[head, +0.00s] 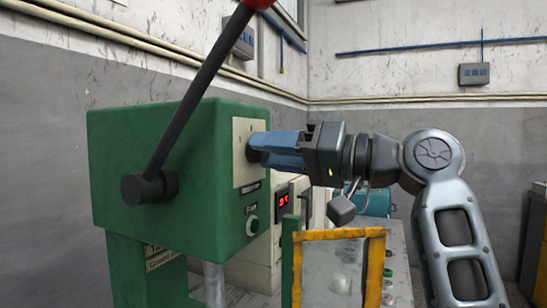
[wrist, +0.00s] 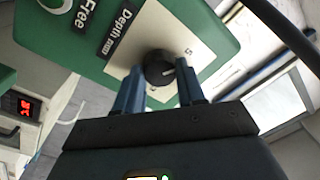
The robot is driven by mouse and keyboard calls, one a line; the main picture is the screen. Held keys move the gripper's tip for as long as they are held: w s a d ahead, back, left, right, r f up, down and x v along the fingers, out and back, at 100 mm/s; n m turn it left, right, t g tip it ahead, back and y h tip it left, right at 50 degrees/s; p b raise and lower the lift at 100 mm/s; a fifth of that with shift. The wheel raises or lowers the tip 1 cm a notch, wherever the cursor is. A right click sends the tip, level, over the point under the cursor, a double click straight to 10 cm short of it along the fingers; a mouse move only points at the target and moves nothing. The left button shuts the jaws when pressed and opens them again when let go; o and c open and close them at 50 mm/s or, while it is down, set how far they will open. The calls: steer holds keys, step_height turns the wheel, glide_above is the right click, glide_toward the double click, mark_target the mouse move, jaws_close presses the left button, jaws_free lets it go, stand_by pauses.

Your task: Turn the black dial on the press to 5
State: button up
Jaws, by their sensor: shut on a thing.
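The green press (head: 165,130) stands left of centre in the head view. Its pale scale plate (head: 242,174) carries the black dial (wrist: 158,68), which shows between my blue fingers in the wrist view. My gripper (head: 256,143) reaches in from the right and is shut on the dial, one finger on each side. A short white mark shows on the dial's face. A 5 (wrist: 190,52) is printed on the plate beside the dial in the wrist view. Other numbers are partly hidden by the fingers. In the head view my fingers hide most of the dial.
A black lever (head: 190,110) with a red end slants up from the press. Below the dial are a label and a round button (head: 252,225). A yellow-framed clear guard (head: 335,236) stands below my gripper. A red display (head: 283,200) is behind.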

steer(key=shift+f, duration=0.15)
steer(key=o, duration=1)
steer(key=shift+o, duration=0.2)
steer(key=v, duration=0.7)
steer(key=shift+s+d+b, duration=0.15)
steer(key=shift+d+b, duration=0.2)
steer(key=shift+b, duration=0.05)
